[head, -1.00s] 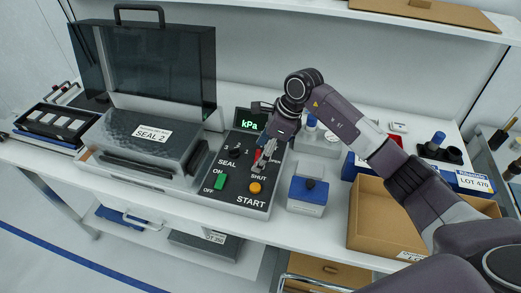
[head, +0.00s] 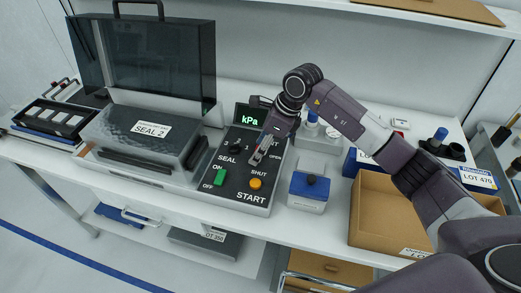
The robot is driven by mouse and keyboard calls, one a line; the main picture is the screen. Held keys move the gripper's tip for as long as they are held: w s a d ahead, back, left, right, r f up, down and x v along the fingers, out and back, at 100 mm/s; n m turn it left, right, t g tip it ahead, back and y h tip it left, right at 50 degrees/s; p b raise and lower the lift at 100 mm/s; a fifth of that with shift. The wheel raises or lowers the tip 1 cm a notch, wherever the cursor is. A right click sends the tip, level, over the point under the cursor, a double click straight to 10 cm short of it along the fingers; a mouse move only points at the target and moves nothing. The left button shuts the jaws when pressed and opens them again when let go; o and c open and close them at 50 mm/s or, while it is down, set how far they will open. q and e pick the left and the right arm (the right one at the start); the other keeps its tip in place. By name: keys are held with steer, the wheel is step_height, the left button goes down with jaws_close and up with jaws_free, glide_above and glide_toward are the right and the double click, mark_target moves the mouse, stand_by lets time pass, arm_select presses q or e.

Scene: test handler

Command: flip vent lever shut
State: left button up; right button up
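The control panel (head: 233,186) stands right of the open sealing case. My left gripper is not in view.
The panel also has a green ON/OFF switch (head: 220,177), an orange START button (head: 255,184), a black SEAL knob (head: 238,145) and a kPa display (head: 249,121). A blue-and-white container (head: 309,190) and an open cardboard box (head: 385,215) stand to the right.

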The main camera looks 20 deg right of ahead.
steer(key=shift+w, duration=0.1)
steer(key=o, duration=1.2)
steer(key=shift+c, duration=0.2)
steer(key=v, duration=1.2)
